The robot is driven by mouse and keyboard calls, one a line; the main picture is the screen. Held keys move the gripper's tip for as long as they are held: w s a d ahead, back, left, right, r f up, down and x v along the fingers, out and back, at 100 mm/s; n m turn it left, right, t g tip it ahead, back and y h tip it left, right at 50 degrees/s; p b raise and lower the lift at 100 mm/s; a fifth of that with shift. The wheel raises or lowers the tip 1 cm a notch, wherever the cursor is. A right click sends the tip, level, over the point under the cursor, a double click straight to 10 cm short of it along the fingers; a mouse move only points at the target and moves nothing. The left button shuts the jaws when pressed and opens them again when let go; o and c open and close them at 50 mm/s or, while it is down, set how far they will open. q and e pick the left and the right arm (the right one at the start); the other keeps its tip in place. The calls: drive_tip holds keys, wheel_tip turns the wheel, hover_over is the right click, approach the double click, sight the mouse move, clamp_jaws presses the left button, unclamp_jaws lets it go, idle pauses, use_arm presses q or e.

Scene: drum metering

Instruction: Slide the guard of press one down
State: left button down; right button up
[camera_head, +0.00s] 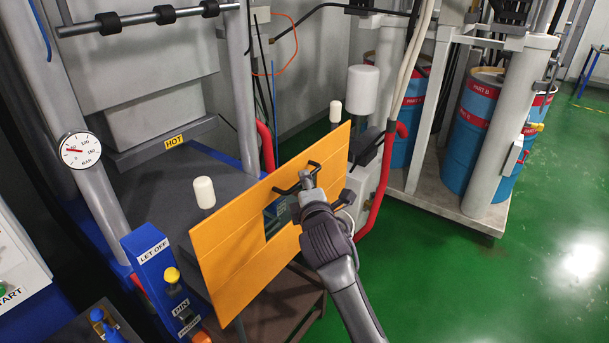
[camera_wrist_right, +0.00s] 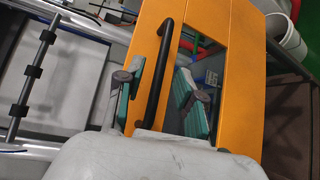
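The guard of the press is a flat orange panel (camera_head: 238,248) with a cut-out window, standing low in front of the press bed. It fills the middle of the right wrist view (camera_wrist_right: 237,60). Its black bar handle (camera_wrist_right: 163,75) runs beside the window. My right gripper (camera_head: 307,180) is at the handle, near the panel's upper part. In the right wrist view its two green-padded fingers stand apart, one on each side of the handle, with visible gaps to the bar. Any contact is hard to tell. My left gripper is not in view.
A dark press bed (camera_head: 165,190) with a HOT label lies behind the guard. A blue LET OFF/PIN box (camera_head: 160,275) stands at its left. Red bent pipes (camera_head: 383,180) and blue drums (camera_head: 470,135) are to the right. Green floor (camera_head: 480,290) is clear at lower right.

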drive_tip(key=shift+w+a+f, duration=0.15)
drive_tip(key=shift+w, duration=0.75)
drive_tip(key=shift+w+a+f, duration=0.1)
drive_tip(key=shift+w, duration=0.75)
drive_tip(key=shift+c, duration=0.3)
clamp_jaws()
